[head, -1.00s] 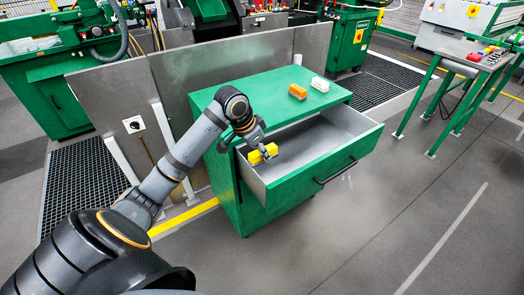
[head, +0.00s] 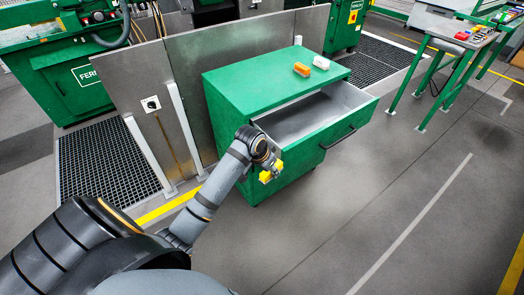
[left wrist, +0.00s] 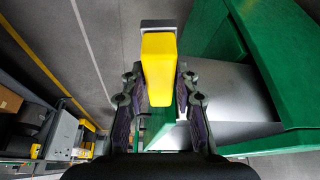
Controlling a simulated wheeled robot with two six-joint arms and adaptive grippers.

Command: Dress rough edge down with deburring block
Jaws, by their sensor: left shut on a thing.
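My left gripper (head: 270,171) is shut on a yellow block (head: 278,166), held in the air by the near left corner of the open drawer. In the left wrist view the yellow block (left wrist: 159,68) sits between the fingers and has a grey strip at its far end. An orange block (head: 302,70) and a white block (head: 321,62) lie on top of the green cabinet (head: 250,83). Its drawer (head: 315,115) is pulled out and its visible inside looks empty. I cannot make out a rough edge. My right gripper is not in view.
Metal panels (head: 225,55) stand behind the cabinet. A green-legged table (head: 465,42) with small coloured items is at the upper right. Floor grating (head: 100,160) lies at the left. The floor right of the cabinet is open.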

